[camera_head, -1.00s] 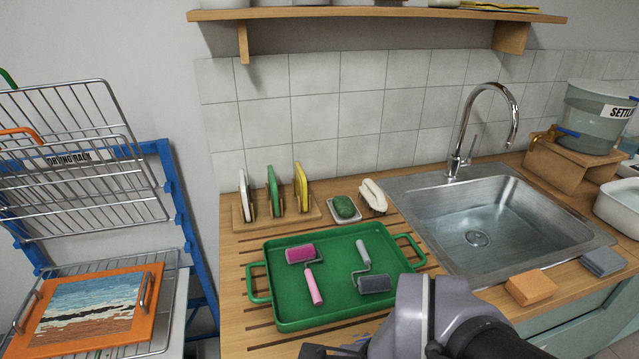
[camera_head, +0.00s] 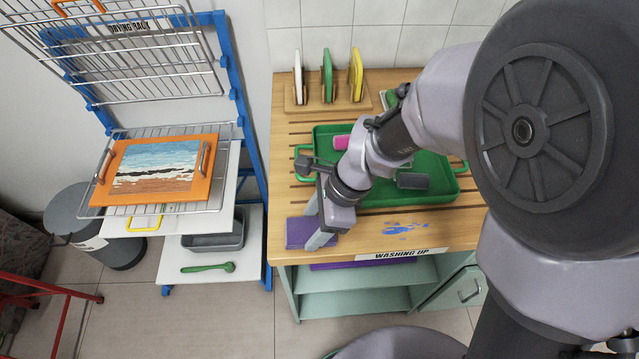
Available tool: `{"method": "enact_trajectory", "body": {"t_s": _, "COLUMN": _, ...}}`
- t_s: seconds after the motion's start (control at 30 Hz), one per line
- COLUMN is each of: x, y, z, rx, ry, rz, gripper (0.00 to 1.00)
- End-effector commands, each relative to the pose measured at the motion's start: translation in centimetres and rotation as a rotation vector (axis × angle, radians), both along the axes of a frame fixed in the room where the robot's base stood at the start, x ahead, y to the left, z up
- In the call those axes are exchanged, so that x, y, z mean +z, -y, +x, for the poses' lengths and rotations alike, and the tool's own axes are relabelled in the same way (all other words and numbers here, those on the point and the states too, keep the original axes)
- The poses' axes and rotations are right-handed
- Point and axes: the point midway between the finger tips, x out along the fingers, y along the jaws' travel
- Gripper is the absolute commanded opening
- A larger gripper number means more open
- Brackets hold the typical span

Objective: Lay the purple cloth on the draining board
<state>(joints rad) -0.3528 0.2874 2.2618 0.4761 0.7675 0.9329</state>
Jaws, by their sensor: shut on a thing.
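The purple cloth (camera_head: 298,232) lies folded at the front left corner of the wooden counter, by its edge. My gripper (camera_head: 318,238) points down at the cloth's right part and is shut on it. The fingers hide some of the cloth, and I cannot tell whether it is lifted off the wood. The draining board (camera_head: 287,160) is the slotted wooden part of the counter, behind the cloth. A green tray (camera_head: 322,134) covers much of it, and my arm hides part of both.
A paint roller with a pink head (camera_head: 341,142) and a grey roller (camera_head: 413,181) lie in the tray. Blue paint (camera_head: 405,230) marks the counter's front. A plate rack (camera_head: 300,108) stands behind. Another purple item (camera_head: 360,264) lies below the counter. The drying rack (camera_head: 240,110) stands left.

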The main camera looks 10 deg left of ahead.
Motion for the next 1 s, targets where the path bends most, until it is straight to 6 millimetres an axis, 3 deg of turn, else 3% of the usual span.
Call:
{"method": "enact_trajectory", "body": {"t_s": 0.07, "x": -0.2, "y": 0.0, "z": 0.0, "rx": 0.0, "ry": 0.001, "rz": 0.0, "gripper": 0.2}}
{"method": "enact_trajectory", "body": {"t_s": 0.27, "x": -0.2, "y": 0.0, "z": 0.0, "rx": 0.0, "ry": 0.001, "rz": 0.0, "gripper": 0.2}}
{"method": "enact_trajectory", "body": {"t_s": 0.3, "x": -0.3, "y": 0.0, "z": 0.0, "rx": 0.0, "ry": 0.001, "rz": 0.0, "gripper": 0.59}}
{"method": "enact_trajectory", "body": {"t_s": 0.4, "x": -0.2, "y": 0.0, "z": 0.0, "rx": 0.0, "ry": 0.001, "rz": 0.0, "gripper": 0.79}}
{"method": "enact_trajectory", "body": {"t_s": 0.77, "x": 0.6, "y": 0.1, "z": 0.1, "rx": -0.002, "ry": 0.001, "rz": 0.0, "gripper": 0.8}}
{"method": "enact_trajectory", "body": {"t_s": 1.0, "x": 7.0, "y": 2.5, "z": 0.7, "rx": -0.005, "ry": 0.003, "rz": 0.002, "gripper": 0.8}}
